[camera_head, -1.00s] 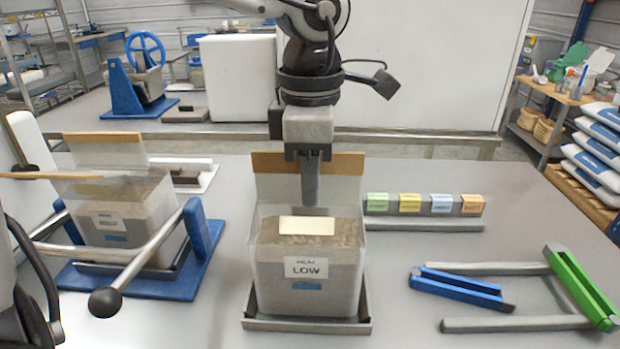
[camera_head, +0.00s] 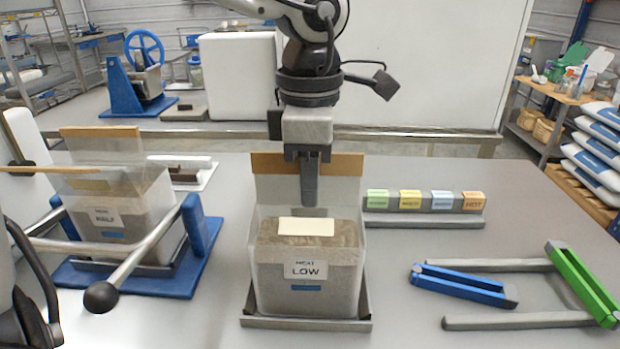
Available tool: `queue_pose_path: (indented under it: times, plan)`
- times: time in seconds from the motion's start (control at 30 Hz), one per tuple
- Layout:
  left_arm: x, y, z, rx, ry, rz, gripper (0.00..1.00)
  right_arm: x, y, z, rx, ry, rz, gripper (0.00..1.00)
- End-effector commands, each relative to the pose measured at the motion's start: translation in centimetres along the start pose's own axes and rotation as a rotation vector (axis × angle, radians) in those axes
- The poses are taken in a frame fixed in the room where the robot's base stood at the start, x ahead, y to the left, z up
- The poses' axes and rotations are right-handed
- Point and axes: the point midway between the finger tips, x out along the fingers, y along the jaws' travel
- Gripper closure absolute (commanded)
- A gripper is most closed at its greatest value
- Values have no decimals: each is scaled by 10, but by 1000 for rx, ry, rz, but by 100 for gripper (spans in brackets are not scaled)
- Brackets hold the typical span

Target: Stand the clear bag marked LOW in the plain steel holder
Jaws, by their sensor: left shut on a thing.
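The clear bag marked LOW (camera_head: 305,290) stands upright in the plain steel holder (camera_head: 306,324) at the middle front. It holds brown-grey substrate. A tall clear back panel with a brown top strip (camera_head: 340,165) rises from the bag. A pale cream block (camera_head: 306,227) shows at the top of the substrate. My left gripper (camera_head: 309,185) comes down from above and is shut on the bag's back panel. One finger shows in front of the panel; the other is hidden.
At left, another clear bag (camera_head: 110,225) stands in a blue holder (camera_head: 195,260) with a ball-ended lever (camera_head: 102,297). Coloured blocks (camera_head: 425,200) sit on a grey rack behind right. Bare table lies between the holders.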

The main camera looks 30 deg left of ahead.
Motion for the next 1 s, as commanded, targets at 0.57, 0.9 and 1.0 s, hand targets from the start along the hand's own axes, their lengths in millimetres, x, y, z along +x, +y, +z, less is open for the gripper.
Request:
queue_pose_path:
  times: [0.57,0.9,1.0]
  plan:
    - [1,0,0,0,2,-2,64,0,0,0,0,-1,0,67]
    - [-34,1,0,-1,-4,5,64,-6,-4,-15,26,27,-11,67]
    - [-59,1,0,-1,-6,5,64,-7,-4,-14,24,23,-9,67]
